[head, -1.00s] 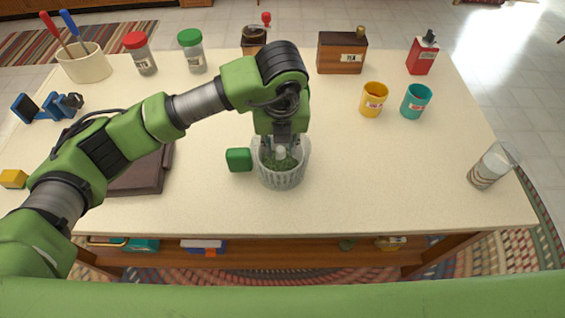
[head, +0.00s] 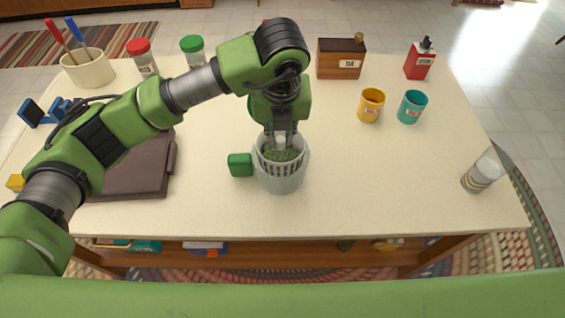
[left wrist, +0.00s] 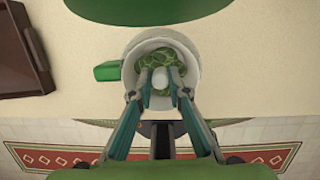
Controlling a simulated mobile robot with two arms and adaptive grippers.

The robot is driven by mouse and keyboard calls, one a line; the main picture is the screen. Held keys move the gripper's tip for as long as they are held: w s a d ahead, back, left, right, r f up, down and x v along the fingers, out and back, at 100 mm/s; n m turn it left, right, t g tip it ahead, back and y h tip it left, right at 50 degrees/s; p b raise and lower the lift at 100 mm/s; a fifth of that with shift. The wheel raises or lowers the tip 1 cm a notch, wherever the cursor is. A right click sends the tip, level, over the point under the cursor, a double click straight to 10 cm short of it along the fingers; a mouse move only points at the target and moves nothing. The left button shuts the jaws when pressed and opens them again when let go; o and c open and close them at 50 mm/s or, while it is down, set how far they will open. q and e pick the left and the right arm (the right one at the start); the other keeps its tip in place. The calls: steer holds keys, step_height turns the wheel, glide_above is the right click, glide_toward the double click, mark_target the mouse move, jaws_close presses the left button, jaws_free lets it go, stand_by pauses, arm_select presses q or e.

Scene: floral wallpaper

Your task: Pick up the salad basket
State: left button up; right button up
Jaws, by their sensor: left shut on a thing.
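The salad basket (head: 281,182) is a pale grey slatted tub with green leaves inside and a light knob in its middle. It stands out at the centre of the head view, and its round rim also shows in the left wrist view (left wrist: 131,76). My left gripper (head: 281,139) comes down from above into the basket's mouth. In the left wrist view its fingers (left wrist: 160,80) are closed around the light central knob, over the leaves. I cannot tell whether the basket's base is clear of the table. My right gripper is not in view.
A green block (head: 240,165) is close beside the basket's left side. A dark brown tray-like case (head: 135,178) lies farther left. Yellow (head: 371,105) and teal (head: 412,107) cups and a glass (head: 483,171) stand to the right. The front right of the cream table (head: 390,190) is clear.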

arm_select(q)
steer(key=shift+r+p, duration=1.4)
steer(key=shift+r, duration=2.15)
